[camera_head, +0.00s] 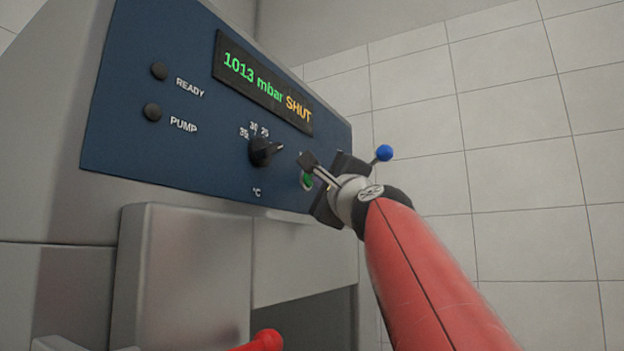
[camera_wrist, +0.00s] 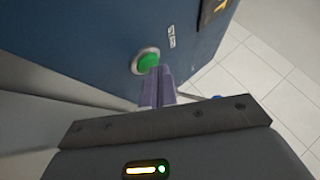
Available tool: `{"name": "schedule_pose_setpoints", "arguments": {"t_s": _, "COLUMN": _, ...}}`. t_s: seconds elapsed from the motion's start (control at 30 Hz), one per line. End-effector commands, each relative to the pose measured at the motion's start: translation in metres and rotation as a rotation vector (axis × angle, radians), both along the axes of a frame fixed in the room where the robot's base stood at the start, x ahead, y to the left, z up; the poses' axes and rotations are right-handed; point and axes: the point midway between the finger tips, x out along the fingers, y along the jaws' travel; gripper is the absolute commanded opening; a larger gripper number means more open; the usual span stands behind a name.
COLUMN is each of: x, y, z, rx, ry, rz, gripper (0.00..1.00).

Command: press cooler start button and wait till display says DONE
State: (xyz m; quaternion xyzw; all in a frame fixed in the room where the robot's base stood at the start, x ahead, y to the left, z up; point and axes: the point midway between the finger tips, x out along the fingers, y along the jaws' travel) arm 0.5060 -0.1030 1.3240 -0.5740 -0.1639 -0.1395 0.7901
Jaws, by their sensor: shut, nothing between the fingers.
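The cooler's blue control panel (camera_head: 190,105) fills the upper left of the head view. Its display (camera_head: 262,82) reads "1013 mbar SHUT". The green start button (camera_head: 306,181) is partly hidden behind my gripper. In the wrist view the green button (camera_wrist: 148,61) sits in a silver ring. My gripper (camera_head: 308,162) is shut and empty, and its fingertips are right at the button's lower right edge in the wrist view (camera_wrist: 158,72). I cannot tell whether they touch it.
A black knob (camera_head: 264,151) marked in °C is left of my gripper. Dark READY (camera_head: 159,71) and PUMP (camera_head: 152,112) lamps are at the panel's left. A blue ball-ended lever (camera_head: 384,153) sticks out on the right. A red knob (camera_head: 267,340) shows at the bottom.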

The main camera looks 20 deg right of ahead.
Motion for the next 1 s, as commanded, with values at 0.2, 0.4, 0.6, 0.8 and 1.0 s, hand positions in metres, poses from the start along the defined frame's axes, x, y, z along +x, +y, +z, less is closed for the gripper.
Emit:
{"name": "schedule_pose_setpoints", "arguments": {"t_s": 0.2, "x": 0.003, "y": 0.003, "z": 0.0, "rx": 0.0, "ry": 0.0, "rz": 0.002, "gripper": 0.0}}
{"name": "schedule_pose_setpoints", "arguments": {"t_s": 0.4, "x": 0.003, "y": 0.003, "z": 0.0, "rx": 0.0, "ry": 0.001, "rz": 0.003, "gripper": 0.0}}
{"name": "schedule_pose_setpoints", "arguments": {"t_s": 0.6, "x": 0.003, "y": 0.003, "z": 0.0, "rx": 0.0, "ry": 0.001, "rz": 0.003, "gripper": 0.0}}
{"name": "schedule_pose_setpoints", "arguments": {"t_s": 0.8, "x": -0.003, "y": -0.002, "z": -0.001, "rx": -0.001, "ry": 0.001, "rz": 0.003, "gripper": 0.0}}
{"name": "schedule_pose_setpoints", "arguments": {"t_s": 1.0, "x": -0.011, "y": -0.008, "z": -0.001, "rx": -0.001, "ry": 0.0, "rz": 0.002, "gripper": 0.0}}
